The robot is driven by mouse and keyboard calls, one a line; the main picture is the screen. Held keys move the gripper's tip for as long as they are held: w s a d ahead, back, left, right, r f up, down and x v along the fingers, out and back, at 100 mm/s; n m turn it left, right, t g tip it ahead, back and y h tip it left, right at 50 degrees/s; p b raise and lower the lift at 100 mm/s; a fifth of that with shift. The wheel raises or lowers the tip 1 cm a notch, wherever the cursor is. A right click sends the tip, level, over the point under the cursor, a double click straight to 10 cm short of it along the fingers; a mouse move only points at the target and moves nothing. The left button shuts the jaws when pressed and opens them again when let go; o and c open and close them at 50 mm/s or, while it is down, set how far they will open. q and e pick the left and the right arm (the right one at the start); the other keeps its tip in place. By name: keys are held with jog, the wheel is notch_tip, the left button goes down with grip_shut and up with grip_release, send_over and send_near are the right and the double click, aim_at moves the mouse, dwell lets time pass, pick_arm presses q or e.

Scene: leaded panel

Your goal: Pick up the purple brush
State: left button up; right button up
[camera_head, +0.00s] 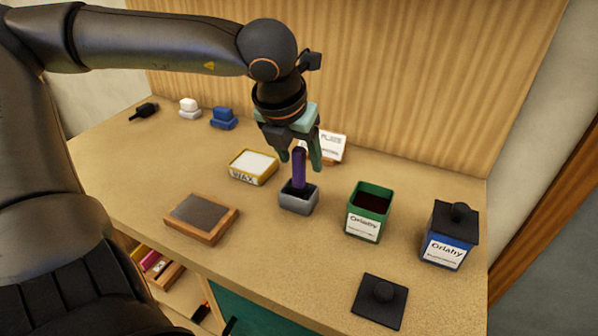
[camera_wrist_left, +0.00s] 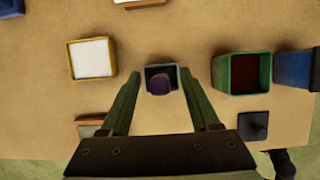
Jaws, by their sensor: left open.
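The purple brush (camera_head: 299,167) stands upright in a small grey holder (camera_head: 298,203) near the middle of the bench. In the left wrist view the top of the brush (camera_wrist_left: 159,84) shows inside the holder (camera_wrist_left: 149,73), between and ahead of my finger tips. My left gripper (camera_head: 300,160) is open and points down over the brush, with a green finger on each side of its upper part. I cannot tell whether either finger touches it. The lower end of the brush is hidden in the holder. My right gripper is not in view.
A yellow wax tin (camera_head: 253,167) and a wood-framed slab (camera_head: 201,217) lie left of the holder. An open green tin (camera_head: 369,211), a lidded blue tin (camera_head: 450,236) and a loose black lid (camera_head: 380,300) are on the right. A white card (camera_head: 330,147) stands behind.

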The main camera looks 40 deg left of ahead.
pick_arm(q)
jog(key=shift+c, duration=0.2)
grip_shut()
jog(key=shift+r, duration=0.1)
dwell(0.5)
jog(key=shift+r, duration=0.65)
jog(key=s+d+r, duration=0.6)
jog(key=s+r, duration=0.5)
jog(key=s, duration=0.1)
jog(key=shift+s+r, duration=0.25)
jog(key=shift+s, duration=0.1)
